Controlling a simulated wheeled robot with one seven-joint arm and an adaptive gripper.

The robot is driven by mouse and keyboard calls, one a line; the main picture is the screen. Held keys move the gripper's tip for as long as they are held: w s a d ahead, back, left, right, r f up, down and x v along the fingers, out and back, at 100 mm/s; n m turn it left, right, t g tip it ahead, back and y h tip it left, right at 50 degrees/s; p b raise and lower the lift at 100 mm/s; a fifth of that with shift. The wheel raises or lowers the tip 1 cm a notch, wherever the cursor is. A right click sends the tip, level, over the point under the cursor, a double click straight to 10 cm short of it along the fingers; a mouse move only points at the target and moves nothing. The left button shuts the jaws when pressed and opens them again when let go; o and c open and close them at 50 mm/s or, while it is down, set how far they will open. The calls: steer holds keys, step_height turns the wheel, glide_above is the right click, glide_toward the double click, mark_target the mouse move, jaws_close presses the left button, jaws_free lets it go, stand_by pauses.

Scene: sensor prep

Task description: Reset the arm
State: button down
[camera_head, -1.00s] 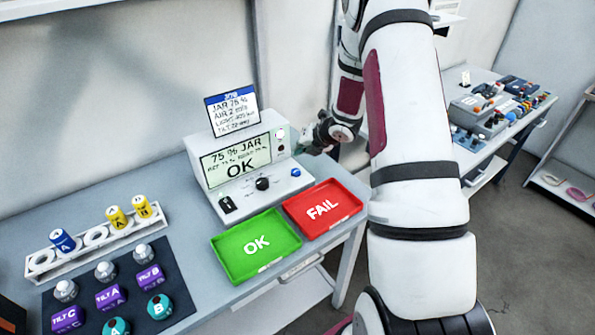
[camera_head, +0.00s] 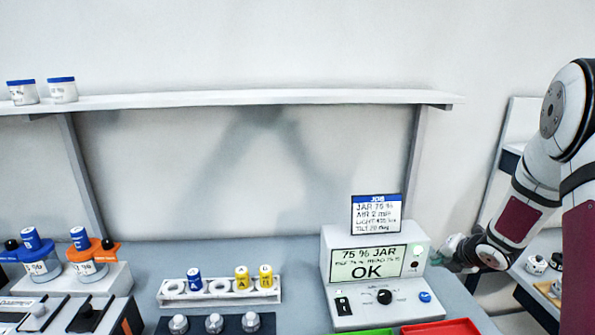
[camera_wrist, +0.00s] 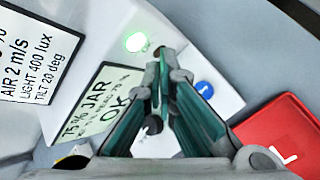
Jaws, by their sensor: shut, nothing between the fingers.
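My gripper (camera_head: 447,252) is at the right of the white tester box (camera_head: 338,246) in the head view, at the end of my folded white arm. In the wrist view my gripper (camera_wrist: 165,62) points over the tester, its green-edged fingers together with nothing between them. The tester's screen (camera_head: 366,263) reads 75 % JAR and OK, and a lit green lamp (camera_wrist: 136,42) shows beside it. A blue button (camera_head: 425,296) and a black knob (camera_head: 384,297) are on its front. I cannot tell the exact gap between the fingertips and the tester.
A job card (camera_head: 376,214) stands on the tester. Green (camera_head: 362,332) and red (camera_head: 442,327) trays lie in front. A white rack (camera_head: 219,297) holds blue and yellow cylinders. A wall shelf (camera_head: 250,98) with two jars (camera_head: 62,91) runs above. Another bench is at right.

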steer(key=s+a+r+m+h, duration=0.1)
steer(key=s+a+r+m, duration=0.3)
steer(key=r, duration=0.3)
steer(key=s+a+r+m+g+h, duration=0.1)
steer(key=s+r+m, duration=0.2)
steer(key=r+m, duration=0.3)
steer(key=s+a+r+m+h, duration=0.2)
steer(key=s+a+r+m, duration=0.15)
steer(key=r, duration=0.45)
steer(key=s+a+r+m+y, duration=0.1)
steer(key=s+a+m, duration=0.3)
steer(key=s, duration=0.4)
steer(key=s+a+r+m+g+y, duration=0.1)
steer(key=s+a+m, duration=0.3)
steer(key=s, duration=0.4)
steer(key=s+a+r+m+g+y, duration=0.1)
steer(key=s+a+m+y, duration=0.1)
steer(key=s+a+m, duration=0.3)
steer(key=s+a, duration=0.1)
steer(key=s, duration=0.2)
steer(key=shift+s+a+r, duration=0.15)
steer(key=shift+r, duration=0.1)
